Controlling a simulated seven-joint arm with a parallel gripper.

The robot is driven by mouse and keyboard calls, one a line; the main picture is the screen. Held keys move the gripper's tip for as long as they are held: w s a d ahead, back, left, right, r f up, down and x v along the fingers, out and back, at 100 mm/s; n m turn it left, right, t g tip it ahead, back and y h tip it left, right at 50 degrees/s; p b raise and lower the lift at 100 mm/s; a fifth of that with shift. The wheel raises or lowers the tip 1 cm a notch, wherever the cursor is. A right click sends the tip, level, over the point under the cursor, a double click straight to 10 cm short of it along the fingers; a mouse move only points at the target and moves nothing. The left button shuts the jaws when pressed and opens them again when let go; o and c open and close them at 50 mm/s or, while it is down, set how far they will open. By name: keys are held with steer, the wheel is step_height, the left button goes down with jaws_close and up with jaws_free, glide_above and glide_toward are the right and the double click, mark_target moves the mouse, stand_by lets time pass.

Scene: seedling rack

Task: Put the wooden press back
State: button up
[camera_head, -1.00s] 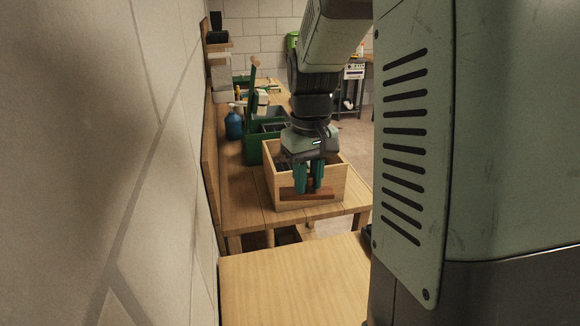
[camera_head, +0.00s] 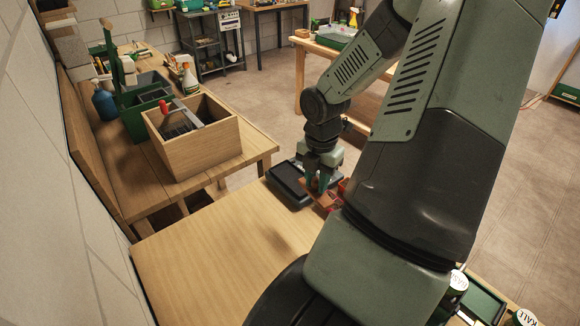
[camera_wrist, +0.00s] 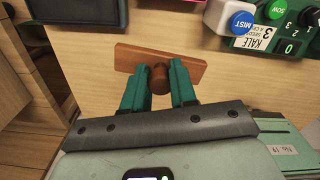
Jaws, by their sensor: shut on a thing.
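The wooden press is a reddish-brown flat board with a round knob handle. In the wrist view the press (camera_wrist: 190,69) lies across the jaws, its knob between the green fingers. My gripper (camera_wrist: 159,76) is shut on the knob. In the head view my gripper (camera_head: 319,183) points down near the far right corner of the front bench, with the press (camera_head: 318,196) under it, partly hidden by the fingers and arm. I cannot tell whether the press touches the bench.
A wooden box (camera_head: 194,153) holding dark trays and a red-handled tool stands on the left table. A dark tray (camera_head: 288,184) is just left of my gripper. The front bench (camera_head: 215,255) is mostly clear. A control panel with a blue button (camera_wrist: 241,22) shows at the wrist view's upper right.

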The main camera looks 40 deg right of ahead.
steer(key=shift+s+d+f+n, duration=0.25)
steer(key=shift+s+d+n, duration=0.2)
steer(key=shift+n, duration=0.25)
steer(key=shift+f, duration=5.85)
steer(key=shift+f, duration=0.55)
steer(key=o, duration=1)
step_height(320, 180, up, 11)
steer(key=shift+f, duration=0.15)
